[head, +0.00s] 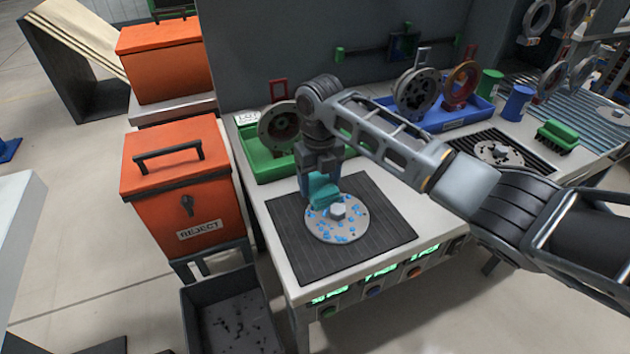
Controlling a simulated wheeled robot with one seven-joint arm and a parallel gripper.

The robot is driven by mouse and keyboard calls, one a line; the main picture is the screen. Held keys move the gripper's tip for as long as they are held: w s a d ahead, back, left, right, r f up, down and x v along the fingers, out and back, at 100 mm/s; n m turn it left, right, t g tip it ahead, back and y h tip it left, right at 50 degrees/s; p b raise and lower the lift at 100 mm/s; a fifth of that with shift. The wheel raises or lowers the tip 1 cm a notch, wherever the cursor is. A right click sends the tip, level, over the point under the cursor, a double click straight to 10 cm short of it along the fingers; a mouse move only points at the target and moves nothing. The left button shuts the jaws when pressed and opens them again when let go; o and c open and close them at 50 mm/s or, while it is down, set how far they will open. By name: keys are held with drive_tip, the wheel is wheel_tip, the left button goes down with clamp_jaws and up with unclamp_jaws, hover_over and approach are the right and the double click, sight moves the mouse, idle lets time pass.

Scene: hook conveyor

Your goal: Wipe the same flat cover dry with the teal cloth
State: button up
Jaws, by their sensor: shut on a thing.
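The flat cover (350,230) is a round grey disc with holes near its rim and a raised hexagonal knob at its centre. It lies on the dark ribbed mat (300,258), and blue wet-looking spots are scattered over its face. My gripper (321,183) points down over the back left part of the cover and is shut on the teal cloth (323,192). The cloth is at the cover's back left edge beside the knob and seems to touch it. My gripper's fingertips are partly hidden by the cloth.
A green tray (262,166) with a ring part stands behind the mat. A blue tray (450,118) with round parts, two cups, a green brush (557,137) and another disc on a black rack (498,153) are to the right. Orange reject bin (188,190) stands left.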

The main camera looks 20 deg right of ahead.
sight(331, 179)
drive_tip(key=shift+d, duration=1.55)
drive_tip(key=shift+r, duration=0.1)
wheel_tip(331, 179, up, 6)
drive_tip(key=p, duration=0.4)
drive_tip(key=shift+p, duration=0.3)
